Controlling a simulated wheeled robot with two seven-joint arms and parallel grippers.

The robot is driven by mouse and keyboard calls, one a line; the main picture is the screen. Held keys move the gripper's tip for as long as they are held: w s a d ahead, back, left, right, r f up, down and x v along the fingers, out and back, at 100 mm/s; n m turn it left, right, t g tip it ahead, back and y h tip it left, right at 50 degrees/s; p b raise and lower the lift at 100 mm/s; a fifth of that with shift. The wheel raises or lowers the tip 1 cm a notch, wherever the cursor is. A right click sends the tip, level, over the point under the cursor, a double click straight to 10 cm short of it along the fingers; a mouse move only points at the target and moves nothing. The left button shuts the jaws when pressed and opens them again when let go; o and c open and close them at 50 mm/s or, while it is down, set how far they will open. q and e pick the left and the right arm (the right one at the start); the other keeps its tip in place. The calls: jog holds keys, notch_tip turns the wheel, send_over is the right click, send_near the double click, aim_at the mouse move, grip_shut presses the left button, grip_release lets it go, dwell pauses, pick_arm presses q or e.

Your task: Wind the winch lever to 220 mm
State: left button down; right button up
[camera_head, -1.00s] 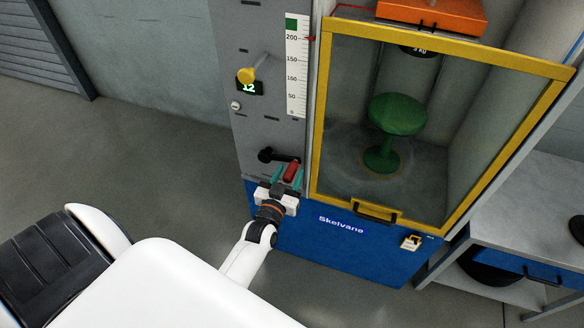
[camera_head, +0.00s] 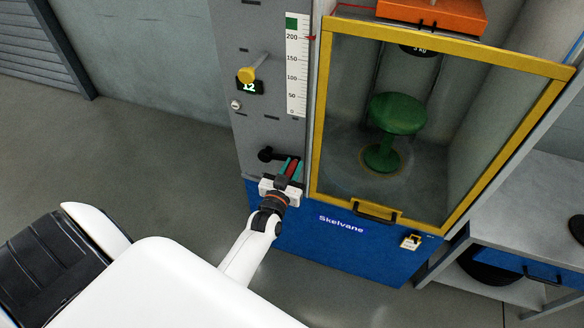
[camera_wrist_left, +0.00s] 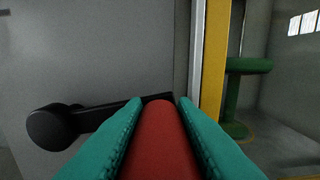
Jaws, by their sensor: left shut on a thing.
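The winch lever is on the grey machine panel. Its black hub (camera_head: 265,154) is at the left and its arm points right to a red grip (camera_head: 291,169). My left gripper (camera_head: 290,170) is shut on the red grip. In the left wrist view the red grip (camera_wrist_left: 160,140) lies between both teal fingers, and the black lever arm (camera_wrist_left: 95,115) runs left to its hub. The white scale (camera_head: 297,65) is marked 0 to 200, with a green zone at its top. A small red pointer (camera_head: 311,38) sits near the 200 mark. My right gripper is out of view.
A yellow-framed clear door (camera_head: 318,120) stands just right of the lever, with a green stool (camera_head: 397,114) behind it. The floor at left is clear.

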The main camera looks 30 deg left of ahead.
pick_arm(q)
jog(key=shift+d+f+m, duration=0.1)
jog(key=shift+f+m, duration=0.6)
jog(key=shift+f, duration=0.05)
notch_tip(320, 180, down, 2)
jog(key=shift+s+f+m+b, duration=0.2)
jog(key=shift+m+b, duration=0.45)
jog(key=shift+m, duration=0.55)
jog(key=c, duration=1.5)
grip_release()
jog(key=shift+f, duration=0.1)
jog(key=o, duration=0.3)
jog(key=shift+w, duration=0.2)
jog(key=shift+s+r, duration=0.1)
jog(key=shift+r, duration=0.15)
jog(key=v, duration=1.2)
jog(key=shift+d+b, duration=0.1)
jog(key=shift+b, duration=0.25)
